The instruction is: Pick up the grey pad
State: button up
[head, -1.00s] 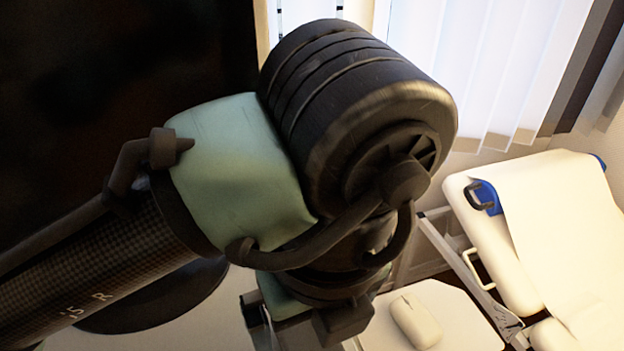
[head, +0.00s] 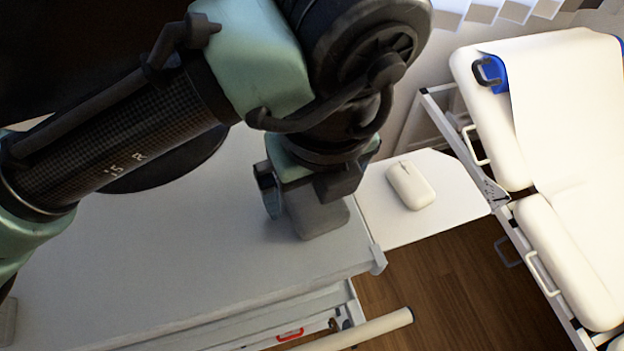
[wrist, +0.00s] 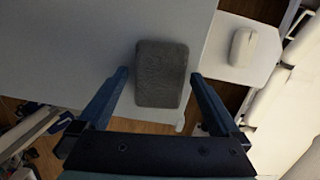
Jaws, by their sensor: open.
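The grey pad (head: 322,220) lies on the white cart top (head: 180,265) near its right edge in the head view, partly hidden by my gripper. In the wrist view the whole pad (wrist: 162,68) shows as a dark grey rounded rectangle near the middle. My gripper (wrist: 159,75) is open and empty. Its two fingers point toward the pad, one on each side in the picture, with a gap to the pad on both sides. The pad is not held. The exact height of the fingertips above the cart is hard to tell.
A white mouse-shaped object (head: 410,185) lies on the side shelf (head: 445,205) right of the cart. A padded white bed (head: 560,190) with rails stands further right. Wooden floor (head: 450,300) shows between cart and bed. The cart top left of the pad is clear.

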aim_at(313, 196)
jog(key=shift+f, duration=0.1)
jog(key=c, duration=1.2)
jog(key=shift+c, duration=0.2)
notch_tip(313, 196, up, 11)
jog(key=shift+f, duration=0.2)
jog(key=o, duration=0.7)
jog(key=c, duration=0.5)
jog(key=shift+c, duration=0.2)
